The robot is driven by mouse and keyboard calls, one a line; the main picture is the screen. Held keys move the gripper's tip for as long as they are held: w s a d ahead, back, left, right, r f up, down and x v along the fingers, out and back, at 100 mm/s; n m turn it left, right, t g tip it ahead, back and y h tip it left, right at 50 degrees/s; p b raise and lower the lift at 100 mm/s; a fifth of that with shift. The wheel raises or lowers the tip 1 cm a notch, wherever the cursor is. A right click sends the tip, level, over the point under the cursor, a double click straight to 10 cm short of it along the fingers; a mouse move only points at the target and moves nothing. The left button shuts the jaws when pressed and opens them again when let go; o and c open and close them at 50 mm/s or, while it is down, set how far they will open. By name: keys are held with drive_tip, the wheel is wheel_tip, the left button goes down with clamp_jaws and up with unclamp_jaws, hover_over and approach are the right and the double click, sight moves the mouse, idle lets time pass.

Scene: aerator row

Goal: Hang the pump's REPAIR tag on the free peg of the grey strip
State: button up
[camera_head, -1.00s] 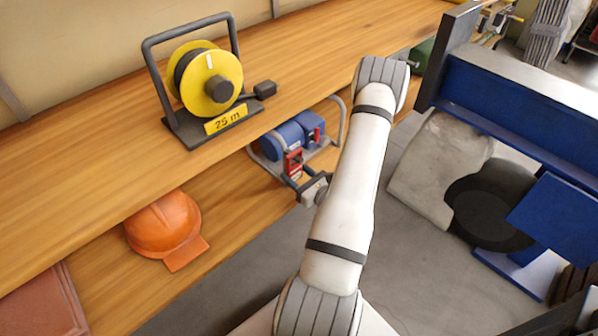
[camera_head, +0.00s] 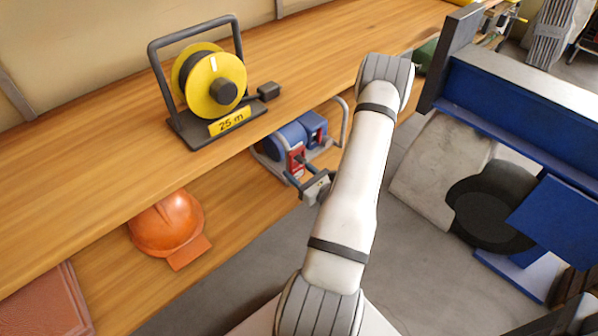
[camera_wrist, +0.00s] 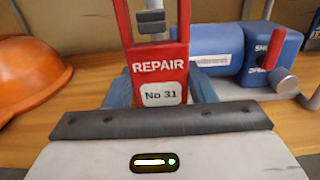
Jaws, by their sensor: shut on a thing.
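My gripper (camera_head: 308,175) is at the front of the pump (camera_head: 283,142) on the lower shelf, shut on the red REPAIR tag (camera_head: 296,158). In the wrist view the tag (camera_wrist: 160,67) stands upright, facing me, with a white "No 31" label and an open loop above. A dark grey block shows inside the loop; I cannot tell whether it is a fingertip or part of the pump. The pump's blue body (camera_wrist: 215,47) is behind the tag, with a red lever at right. I cannot make out the grey strip or its free peg.
A yellow cable reel (camera_head: 214,88) marked 25 m stands on the upper shelf (camera_head: 90,150), which overhangs the pump. An orange helmet (camera_head: 168,222) lies on the lower shelf to the left. A blue steel structure (camera_head: 520,100) and a black round tub (camera_head: 492,208) are on the right.

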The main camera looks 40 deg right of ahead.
drive_tip(key=shift+r, duration=0.15)
drive_tip(key=s, duration=0.8)
drive_tip(key=shift+s+d, duration=0.15)
drive_tip(key=shift+d, duration=0.15)
idle(0.9)
idle(0.6)
